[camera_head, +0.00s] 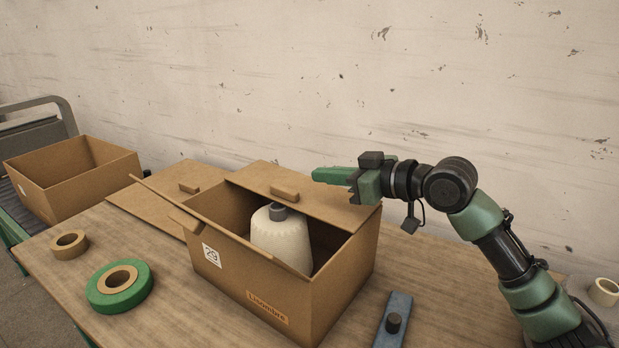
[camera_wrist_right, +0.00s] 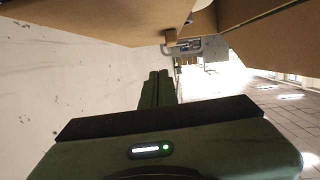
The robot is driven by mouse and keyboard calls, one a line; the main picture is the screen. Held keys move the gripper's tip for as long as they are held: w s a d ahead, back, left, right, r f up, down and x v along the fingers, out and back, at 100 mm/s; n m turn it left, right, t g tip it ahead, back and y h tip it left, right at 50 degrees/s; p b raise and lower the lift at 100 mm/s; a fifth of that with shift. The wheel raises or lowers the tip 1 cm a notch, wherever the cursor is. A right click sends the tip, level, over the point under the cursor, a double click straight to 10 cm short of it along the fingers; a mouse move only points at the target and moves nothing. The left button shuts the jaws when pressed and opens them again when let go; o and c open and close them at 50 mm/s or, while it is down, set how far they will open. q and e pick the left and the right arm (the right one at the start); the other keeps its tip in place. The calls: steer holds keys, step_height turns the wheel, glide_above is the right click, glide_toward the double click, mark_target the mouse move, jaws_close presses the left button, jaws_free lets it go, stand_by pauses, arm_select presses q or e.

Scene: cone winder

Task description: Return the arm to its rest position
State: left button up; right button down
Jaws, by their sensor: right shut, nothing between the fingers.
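My right gripper (camera_head: 332,175) is shut and empty. It is held above the back right flap of an open cardboard box (camera_head: 262,285), and its fingers point left. In the right wrist view its two green fingers (camera_wrist_right: 155,88) lie side by side. A cream cone (camera_head: 281,240) with a grey top stands inside the box. My left gripper is not in view.
Another open cardboard box (camera_head: 75,185) stands at the far left. A green tape roll (camera_head: 108,297), a tan tape roll (camera_head: 68,246) and a grey bar with a dark knob (camera_head: 393,322) lie on the wooden table (camera_head: 165,305). A pale roll (camera_head: 604,291) is at the right edge. A wall stands behind.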

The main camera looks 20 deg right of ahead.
mark_target(341, 212)
steer(key=v, duration=0.3)
steer(key=shift+s+d+b, duration=0.2)
steer(key=shift+s+b, duration=0.05)
steer(key=shift+b, duration=0.15)
steer(key=shift+s+d+r, duration=0.15)
steer(key=shift+s+r, duration=0.1)
